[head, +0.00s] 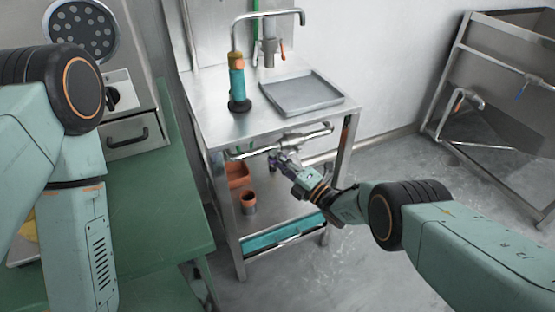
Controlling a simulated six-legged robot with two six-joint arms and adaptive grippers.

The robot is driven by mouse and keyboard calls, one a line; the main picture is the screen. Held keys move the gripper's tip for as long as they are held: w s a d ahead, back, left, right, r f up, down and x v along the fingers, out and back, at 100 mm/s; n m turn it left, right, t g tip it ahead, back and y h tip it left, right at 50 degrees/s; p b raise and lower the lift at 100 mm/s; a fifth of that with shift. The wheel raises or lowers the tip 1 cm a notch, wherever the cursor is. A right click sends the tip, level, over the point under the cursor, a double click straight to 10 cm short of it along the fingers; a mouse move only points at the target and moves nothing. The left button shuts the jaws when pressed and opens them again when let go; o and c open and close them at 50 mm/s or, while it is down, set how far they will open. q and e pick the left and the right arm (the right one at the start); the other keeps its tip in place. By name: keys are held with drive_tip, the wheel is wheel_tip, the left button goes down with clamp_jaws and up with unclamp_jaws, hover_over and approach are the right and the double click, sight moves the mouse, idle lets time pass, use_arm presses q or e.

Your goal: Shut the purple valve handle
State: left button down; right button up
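My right gripper (284,159) reaches in from the right, below the front edge of the steel table. Its fingertips are at the metal pipe and valve (308,135) under the tabletop. A small dark purplish piece (272,161) shows just left of the fingertips and may be the purple valve handle. It is mostly hidden, so I cannot tell its angle or whether the fingers touch it. The fingers are too small to tell open from shut. My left arm fills the left side, and its gripper is out of the frame.
The steel table (200,95) carries a grey tray (302,93) and a teal and orange cylinder (236,80). Orange containers (237,175) stand on its lower shelf. A green counter (160,205) is at left, a steel sink stand (500,80) at right. Floor between is clear.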

drive_tip(key=shift+d, duration=0.1)
clamp_jaws()
idle(0.3)
drive_tip(key=r+m+t, duration=0.1)
drive_tip(key=m, duration=0.1)
drive_tip(key=m+b, duration=0.1)
drive_tip(key=shift+w+d+r+m+t, duration=0.1)
drive_tip(key=shift+d+r+m+t, duration=0.05)
drive_tip(key=shift+r+m+t, duration=0.25)
drive_tip(key=shift+w+d+r+m+t+h+b, duration=0.15)
drive_tip(key=shift+r+m+t+h+b, duration=0.15)
drive_tip(key=shift+m, duration=0.55)
drive_tip(key=shift+s+d+r+m+t+h+b, duration=0.15)
drive_tip(key=shift+r+m+t, duration=0.25)
drive_tip(key=shift+m, duration=0.4)
drive_tip(key=shift+w+d+r+m+t+h+b, duration=0.1)
drive_tip(key=shift+w+d+r+m+t+h, duration=0.2)
drive_tip(key=shift+m, duration=0.55)
drive_tip(key=shift+s+a, duration=0.1)
drive_tip(key=shift+o, duration=2.4)
unclamp_jaws()
drive_tip(key=shift+o, duration=0.8)
drive_tip(key=shift+a+r, duration=0.1)
